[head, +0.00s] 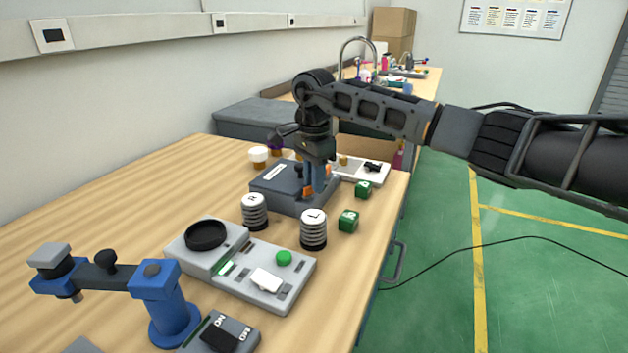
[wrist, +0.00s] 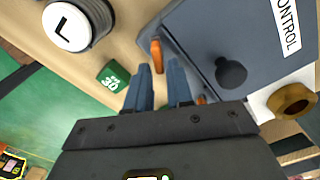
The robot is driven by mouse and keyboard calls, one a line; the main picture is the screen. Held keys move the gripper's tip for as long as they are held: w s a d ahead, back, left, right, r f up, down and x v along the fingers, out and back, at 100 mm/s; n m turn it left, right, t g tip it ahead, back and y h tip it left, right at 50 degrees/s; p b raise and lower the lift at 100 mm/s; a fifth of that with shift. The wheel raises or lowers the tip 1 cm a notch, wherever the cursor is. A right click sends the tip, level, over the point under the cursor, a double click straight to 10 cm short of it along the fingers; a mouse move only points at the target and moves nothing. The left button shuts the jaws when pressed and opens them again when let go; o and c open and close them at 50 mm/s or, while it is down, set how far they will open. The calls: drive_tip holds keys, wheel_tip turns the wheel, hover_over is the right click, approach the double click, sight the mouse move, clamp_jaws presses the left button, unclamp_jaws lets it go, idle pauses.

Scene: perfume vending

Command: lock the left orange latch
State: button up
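The grey control box (head: 268,186) stands on the wooden table; the wrist view shows its side with the "CONTROL" label (wrist: 289,22) and a dark round knob (wrist: 231,72). One orange latch (wrist: 156,52) is on the box's edge, just beyond and between my fingertips. A second orange piece (wrist: 201,99) is partly hidden behind my right finger. In the head view an orange latch (head: 307,191) shows beside my fingers. My gripper (wrist: 160,70) is open, with an empty gap between its fingers, pointing down at the box (head: 318,190). I cannot tell whether the fingers touch the latch.
A grey panel with a green button (head: 283,257) and a blue clamp arm (head: 170,305) are nearer.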

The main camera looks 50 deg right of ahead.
drive_tip(key=shift+f, duration=0.45)
drive_tip(key=shift+c, duration=0.3)
clamp_jaws()
drive_tip(key=shift+m, duration=0.4)
drive_tip(key=m, duration=0.1)
drive_tip(key=m+p, duration=0.1)
drive_tip(key=m, duration=0.2)
drive_tip(key=shift+s+a+r+m+p, duration=0.1)
drive_tip(key=shift+s+r+m+p, duration=0.05)
drive_tip(key=shift+s+m+p, duration=0.2)
drive_tip(key=m+p, duration=0.1)
drive_tip(key=m, duration=0.2)
drive_tip(key=shift+a, duration=0.15)
drive_tip(key=shift+s+a+m+p, duration=0.15)
drive_tip(key=shift+m+p, duration=0.25)
drive_tip(key=shift+m, duration=1.25)
